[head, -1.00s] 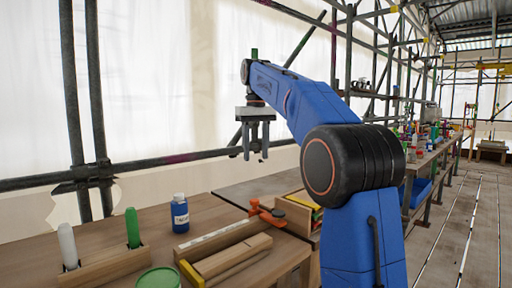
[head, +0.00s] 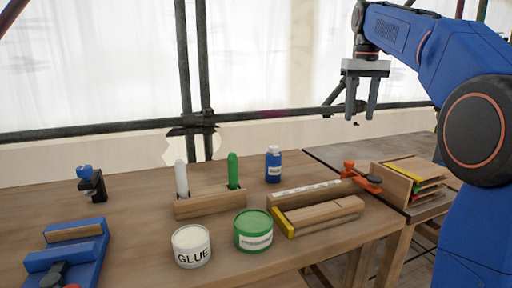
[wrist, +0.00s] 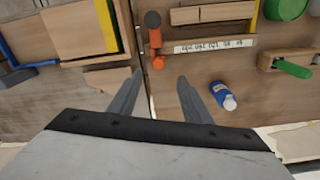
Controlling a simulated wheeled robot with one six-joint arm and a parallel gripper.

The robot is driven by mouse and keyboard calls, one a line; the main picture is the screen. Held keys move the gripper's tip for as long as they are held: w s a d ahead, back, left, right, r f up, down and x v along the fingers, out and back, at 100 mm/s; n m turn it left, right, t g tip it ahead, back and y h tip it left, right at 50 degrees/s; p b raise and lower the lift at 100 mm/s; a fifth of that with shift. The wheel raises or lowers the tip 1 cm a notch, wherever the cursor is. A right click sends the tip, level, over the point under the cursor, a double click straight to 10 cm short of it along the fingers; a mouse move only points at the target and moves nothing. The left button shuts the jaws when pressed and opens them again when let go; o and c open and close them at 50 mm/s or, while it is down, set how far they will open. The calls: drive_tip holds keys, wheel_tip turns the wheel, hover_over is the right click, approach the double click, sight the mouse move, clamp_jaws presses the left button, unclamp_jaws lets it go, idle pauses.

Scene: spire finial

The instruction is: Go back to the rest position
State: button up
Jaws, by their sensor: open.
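My gripper (head: 361,108) is open and empty in the head view, pointing down and held well above the right part of the workbench. In the wrist view its two fingers (wrist: 160,95) are spread apart with nothing between them. Under it are the bench tops, with an orange clamp (wrist: 155,42) beyond the fingers and a blue bottle (wrist: 223,96) to the right of them. My blue arm reaches in from the right of the head view.
On the workbench (head: 130,230) stand a glue tub (head: 191,247), a green tub (head: 253,231), a wooden holder (head: 209,204) with a white and a green stick, a blue bottle (head: 273,165), and wooden blocks (head: 318,214). A blue vise (head: 65,255) is at left. Scaffold poles (head: 195,70) rise behind.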

drive_tip(key=s+a+f+t, duration=0.2)
drive_tip(key=s+f, duration=1.5)
drive_tip(key=s+a+f+t, duration=0.2)
drive_tip(key=s+a+f, duration=0.1)
drive_tip(key=s+f, duration=1.4)
drive_tip(key=shift+s+a+m, duration=0.2)
drive_tip(key=shift+s+m, duration=0.1)
drive_tip(key=shift+s, duration=0.2)
